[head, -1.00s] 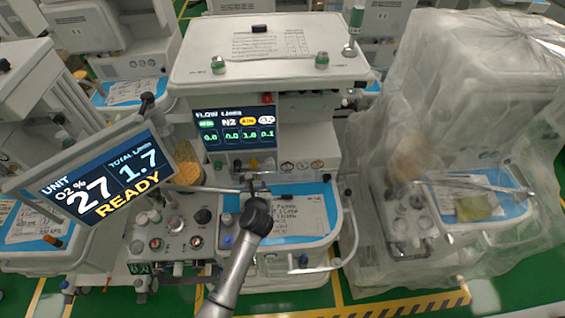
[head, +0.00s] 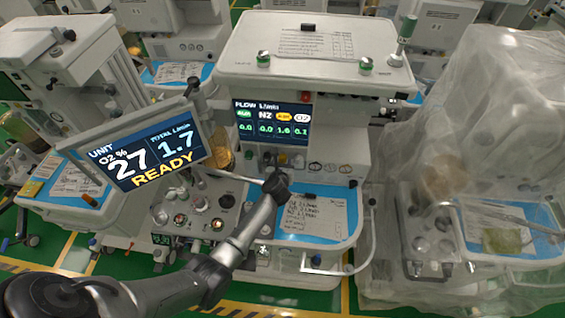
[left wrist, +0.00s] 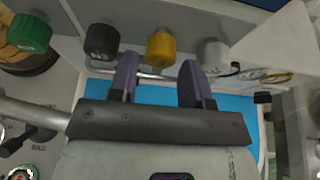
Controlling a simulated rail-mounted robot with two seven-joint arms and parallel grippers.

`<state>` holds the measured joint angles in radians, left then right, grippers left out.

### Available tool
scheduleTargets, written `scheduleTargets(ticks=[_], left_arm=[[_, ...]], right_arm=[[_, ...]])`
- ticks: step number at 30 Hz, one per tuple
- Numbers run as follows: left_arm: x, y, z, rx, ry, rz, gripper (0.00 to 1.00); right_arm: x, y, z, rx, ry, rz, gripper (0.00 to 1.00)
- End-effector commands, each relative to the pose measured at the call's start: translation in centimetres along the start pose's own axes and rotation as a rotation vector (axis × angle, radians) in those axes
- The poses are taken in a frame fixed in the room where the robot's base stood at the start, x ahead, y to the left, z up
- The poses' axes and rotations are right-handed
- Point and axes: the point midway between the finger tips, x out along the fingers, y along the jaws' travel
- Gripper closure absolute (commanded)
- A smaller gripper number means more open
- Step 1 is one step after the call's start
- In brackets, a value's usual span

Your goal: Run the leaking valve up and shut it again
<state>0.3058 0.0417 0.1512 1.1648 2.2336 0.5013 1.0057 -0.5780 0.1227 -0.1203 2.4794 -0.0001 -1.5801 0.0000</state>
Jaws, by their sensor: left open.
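The flow screen (head: 270,122) on the middle cart reads about 0.0, 0.0, 1.6 and 0.1, the 1.6 under a yellow label. Below it is a row of valve knobs. The left wrist view shows a green knob (left wrist: 29,33), a black knob (left wrist: 101,42), a yellow knob (left wrist: 160,47) and a white knob (left wrist: 213,55). My left gripper (left wrist: 159,66) is open and empty, its fingers pointing at the yellow knob, which sits just beyond and between the tips. In the head view my left gripper (head: 276,172) hides part of the row. My right gripper is out of view.
A tilted unit screen (head: 145,152) reads 27, 1.7 and READY, left of my arm. A grey rail (head: 232,175) runs near the gripper. A blue tray with a written sheet (head: 305,215) lies below. A plastic-covered cart (head: 480,130) stands at right.

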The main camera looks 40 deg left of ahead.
Motion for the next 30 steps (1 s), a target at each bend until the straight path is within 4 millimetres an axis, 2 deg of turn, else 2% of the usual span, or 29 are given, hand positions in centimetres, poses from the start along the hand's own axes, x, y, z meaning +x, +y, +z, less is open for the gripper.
scheduleTargets(ticks=[7, 20, 30], left_arm=[[1.8, 0.0, 0.0, -0.001, 0.000, 0.000, 0.56], [2.2, 0.0, 0.0, 0.000, 0.001, -0.001, 0.57], [2.1, 0.0, 0.0, 0.000, 0.001, 0.000, 0.89]], right_arm=[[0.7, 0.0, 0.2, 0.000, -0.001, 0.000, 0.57], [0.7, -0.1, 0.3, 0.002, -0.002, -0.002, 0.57], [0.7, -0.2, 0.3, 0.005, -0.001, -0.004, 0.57]])
